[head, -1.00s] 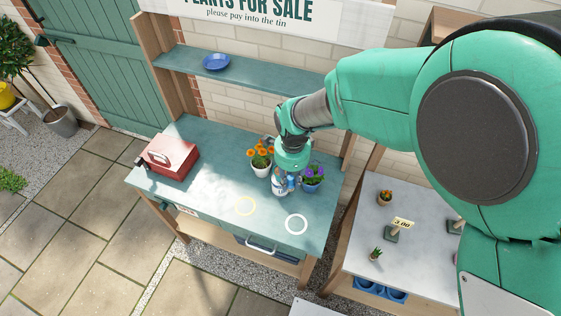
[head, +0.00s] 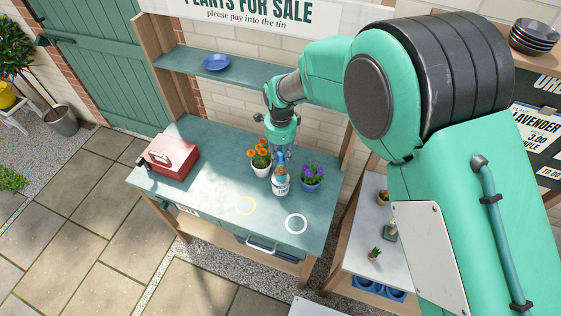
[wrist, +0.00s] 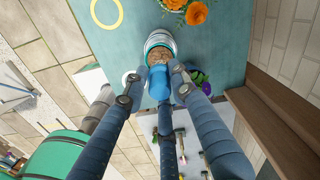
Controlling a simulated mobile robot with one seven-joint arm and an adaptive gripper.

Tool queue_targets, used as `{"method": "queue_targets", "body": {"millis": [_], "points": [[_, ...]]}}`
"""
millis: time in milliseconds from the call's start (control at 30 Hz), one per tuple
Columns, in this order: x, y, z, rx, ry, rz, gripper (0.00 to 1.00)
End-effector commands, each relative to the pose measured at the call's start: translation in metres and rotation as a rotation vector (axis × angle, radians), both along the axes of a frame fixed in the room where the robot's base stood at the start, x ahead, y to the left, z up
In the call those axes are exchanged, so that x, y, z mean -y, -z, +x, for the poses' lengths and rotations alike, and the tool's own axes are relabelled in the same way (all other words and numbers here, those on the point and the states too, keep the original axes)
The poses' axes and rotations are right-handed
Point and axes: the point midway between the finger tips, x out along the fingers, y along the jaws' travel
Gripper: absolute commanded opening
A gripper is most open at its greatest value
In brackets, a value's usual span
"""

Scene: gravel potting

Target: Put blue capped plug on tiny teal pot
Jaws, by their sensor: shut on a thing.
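The blue capped plug (wrist: 158,83) is between the fingertips of my gripper (wrist: 157,85), which is shut on it. In the head view my gripper (head: 281,150) is above the back of the potting bench. A small pale pot with teal bands (wrist: 160,42) stands just beyond the plug, with a brown surface between it and the blue cap. The same pot (head: 280,186) stands on the bench in the head view, under my gripper. I cannot tell whether the plug rests on the pot or hovers over it.
A pot of orange flowers (head: 260,160) stands close left of the pot, and purple flowers (head: 312,175) close right. A red tin (head: 171,158) is at the left. A yellow ring (head: 245,206) and a white ring (head: 296,223) mark the clear front of the bench (head: 205,205).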

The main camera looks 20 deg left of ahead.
Motion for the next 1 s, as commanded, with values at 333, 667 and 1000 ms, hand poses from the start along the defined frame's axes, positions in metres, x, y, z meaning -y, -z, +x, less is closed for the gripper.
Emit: {"method": "queue_targets", "body": {"millis": [333,667,1000], "points": [[0.000,0.009,0.000,-0.001,0.000,0.000,0.03],[0.000,0.034,0.000,0.001,0.000,0.000,0.03],[0.000,0.037,0.000,0.000,0.000,0.000,0.03]]}}
